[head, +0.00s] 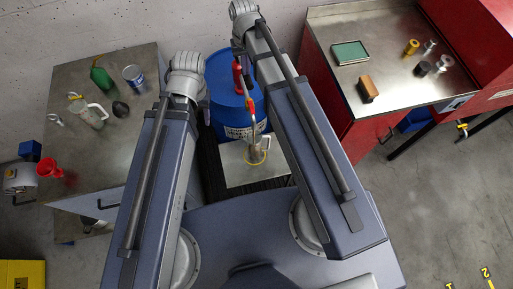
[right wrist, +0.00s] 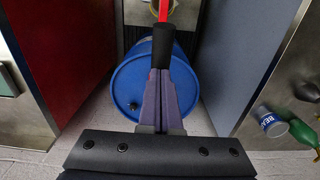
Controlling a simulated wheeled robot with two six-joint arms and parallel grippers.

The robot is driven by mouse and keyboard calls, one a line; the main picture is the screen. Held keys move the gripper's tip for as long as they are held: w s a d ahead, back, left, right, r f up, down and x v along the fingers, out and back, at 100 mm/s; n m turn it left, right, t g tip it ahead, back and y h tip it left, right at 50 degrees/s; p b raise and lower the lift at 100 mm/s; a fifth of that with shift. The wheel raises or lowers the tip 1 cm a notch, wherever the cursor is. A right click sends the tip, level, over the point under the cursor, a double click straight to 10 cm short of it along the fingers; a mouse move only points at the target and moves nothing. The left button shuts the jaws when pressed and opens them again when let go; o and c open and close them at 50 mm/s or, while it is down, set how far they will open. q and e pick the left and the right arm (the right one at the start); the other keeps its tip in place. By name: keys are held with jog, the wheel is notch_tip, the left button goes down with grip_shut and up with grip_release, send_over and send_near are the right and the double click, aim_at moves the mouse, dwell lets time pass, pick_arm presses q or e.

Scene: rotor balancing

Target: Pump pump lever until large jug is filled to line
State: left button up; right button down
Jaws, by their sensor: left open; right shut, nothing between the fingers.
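The blue drum (head: 222,75) stands at the centre, with the red pump (head: 238,76) on top and a hose running down to the front. In the right wrist view the red pump lever (right wrist: 164,10) ends in a black grip (right wrist: 163,45). My right gripper (right wrist: 158,72) is shut and empty, its tips close to this grip; contact is unclear. A jug-like vessel with a yellow ring (head: 263,157) stands below the hose; its fill level and line cannot be made out. My left gripper (head: 187,68) is left of the drum; its fingers are hidden.
The left metal table (head: 135,65) holds a handled jug (head: 92,116), a green bottle (head: 100,76) and a can (head: 133,77). A red bench (head: 385,20) with small parts stands at right. A metal stand (head: 235,175) is in front of the drum.

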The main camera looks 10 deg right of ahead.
jog(key=shift+s+f+b, duration=0.15)
jog(key=shift+f+b, duration=0.45)
jog(key=shift+f, duration=0.1)
jog(key=shift+s+f+b, duration=0.15)
jog(key=shift+f+b, duration=0.4)
jog(key=shift+f, duration=0.1)
notch_tip(320, 180, up, 17)
jog(key=w+p, duration=0.2)
jog(key=p, duration=1.5)
jog(key=shift+r, duration=0.2)
jog(key=shift+w, duration=0.1)
jog(key=f+b, duration=0.3)
jog(key=w+f+b, duration=0.1)
jog(key=f+b, duration=0.1)
jog(key=shift+f, duration=0.25)
dwell(1.7)
